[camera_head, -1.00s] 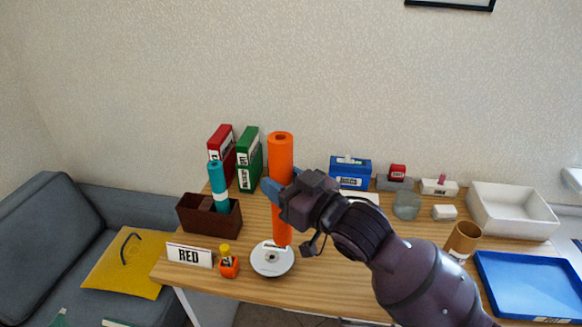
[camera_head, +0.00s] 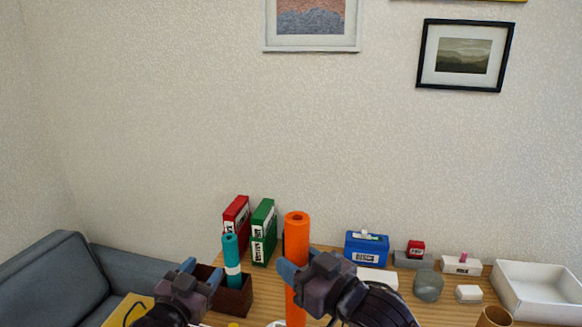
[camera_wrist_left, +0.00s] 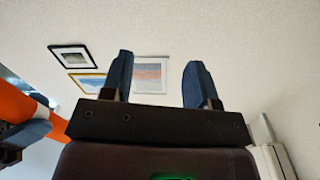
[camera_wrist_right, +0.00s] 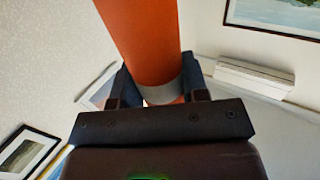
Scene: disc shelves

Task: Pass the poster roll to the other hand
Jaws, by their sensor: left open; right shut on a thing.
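The orange poster roll (camera_head: 297,243) stands upright in the head view, held by my right gripper (camera_head: 287,272), which is shut on it around its middle. In the right wrist view the roll (camera_wrist_right: 143,40) passes between the two fingers, with a grey band showing near the grip. The roll (camera_wrist_left: 22,103) also shows at the left edge of the left wrist view. My left gripper (camera_head: 201,273) is open and empty, to the left of the roll and apart from it.
A brown box (camera_head: 238,299) with a teal roll (camera_head: 231,262) stands behind my left gripper. Red (camera_head: 236,217) and green binders (camera_head: 262,232) stand behind. A blue box (camera_head: 367,249), small items and a white tray (camera_head: 545,290) are to the right.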

